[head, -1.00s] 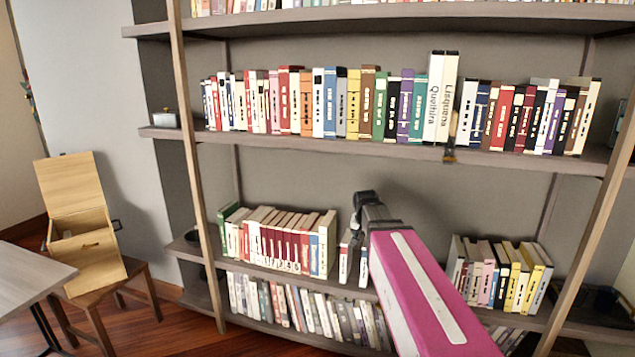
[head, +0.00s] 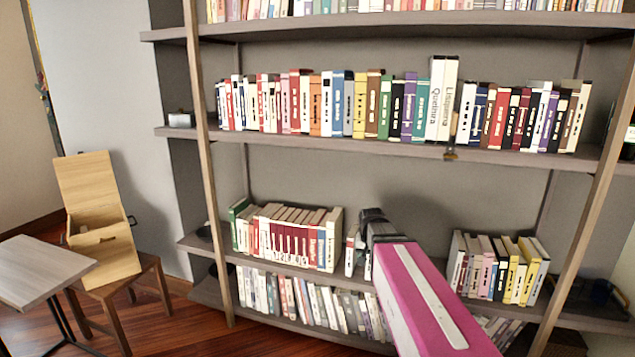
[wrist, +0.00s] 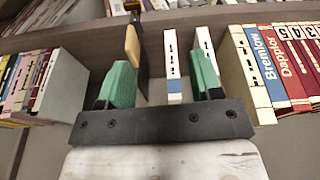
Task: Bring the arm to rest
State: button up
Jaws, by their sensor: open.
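My gripper (wrist: 163,78) is open, its two green fingers spread apart in the wrist view. A thin white book with a blue band (wrist: 173,70) shows upright between the fingers, apart from them as far as I can see. A second white book (wrist: 206,50) stands behind the right finger and is partly hidden by it. In the head view my arm reaches forward at the lower middle, and my gripper (head: 370,215) is in front of the lower shelf, its fingers mostly hidden by the arm.
The bookshelf has a middle shelf (head: 330,143) above my gripper. Book rows stand at its left (head: 285,240) and right (head: 497,268). A small brush-like thing (head: 451,147) hangs at the middle shelf's edge.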

jog(key=s+f+n+g, duration=0.2)
jog(key=s+f, duration=0.9)
jog(key=s, duration=0.3)
jog(key=shift+s+d+f+n+y, duration=0.2)
jog(key=shift+s+d+n+y, duration=0.1)
jog(key=shift+n+y, duration=0.1)
